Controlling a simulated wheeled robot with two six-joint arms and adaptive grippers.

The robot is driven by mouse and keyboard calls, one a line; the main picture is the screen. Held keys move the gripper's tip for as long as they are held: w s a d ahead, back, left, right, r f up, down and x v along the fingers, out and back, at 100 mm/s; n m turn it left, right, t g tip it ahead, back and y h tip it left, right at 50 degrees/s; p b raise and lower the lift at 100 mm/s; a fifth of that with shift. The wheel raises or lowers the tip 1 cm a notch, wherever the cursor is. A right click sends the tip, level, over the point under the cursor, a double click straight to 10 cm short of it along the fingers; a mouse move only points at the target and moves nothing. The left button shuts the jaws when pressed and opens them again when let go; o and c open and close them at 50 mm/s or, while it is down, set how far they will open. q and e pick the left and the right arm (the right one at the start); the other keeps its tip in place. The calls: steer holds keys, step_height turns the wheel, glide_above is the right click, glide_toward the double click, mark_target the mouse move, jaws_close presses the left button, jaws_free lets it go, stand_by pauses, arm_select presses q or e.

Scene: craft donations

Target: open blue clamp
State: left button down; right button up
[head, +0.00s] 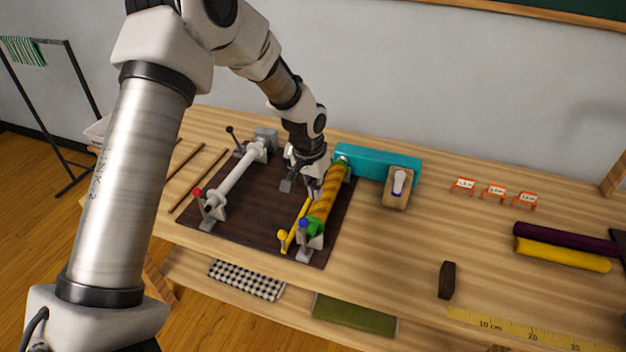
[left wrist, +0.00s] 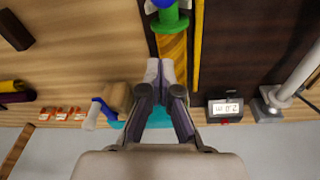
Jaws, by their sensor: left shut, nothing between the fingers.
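The blue clamp's blue knob (head: 303,223) stands at the near end of an orange-striped roll (head: 322,212), by a green collar (head: 315,229). In the left wrist view the blue knob (left wrist: 162,3) is cut by the top edge, close to the green collar (left wrist: 170,20). My left gripper (head: 312,191) is shut and empty. In the left wrist view its fingertips (left wrist: 160,72) are together over the orange roll, back from the collar. I cannot tell whether they touch the roll. My right gripper is not in view.
A white roller (head: 238,178) with a red-knobbed lever (head: 197,194) stands left on the dark mat (head: 262,216). A teal block (head: 376,160) and a wooden block (head: 397,201) stand behind and right.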

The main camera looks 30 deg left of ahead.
arm_select(q)
step_height(320, 180, down, 4)
steer(key=shift+d+f+p, duration=0.1)
steer(key=shift+f+p, duration=0.1)
steer(key=shift+p, duration=0.65)
steer(key=s+p, duration=0.1)
steer(key=s, duration=0.2)
steer(key=shift+s+r, duration=0.1)
steer(key=shift+r, duration=0.1)
steer(key=shift+s+d, duration=0.1)
steer(key=shift+s, duration=0.1)
steer(key=shift+w, duration=0.1)
steer(key=shift+w+f, duration=0.15)
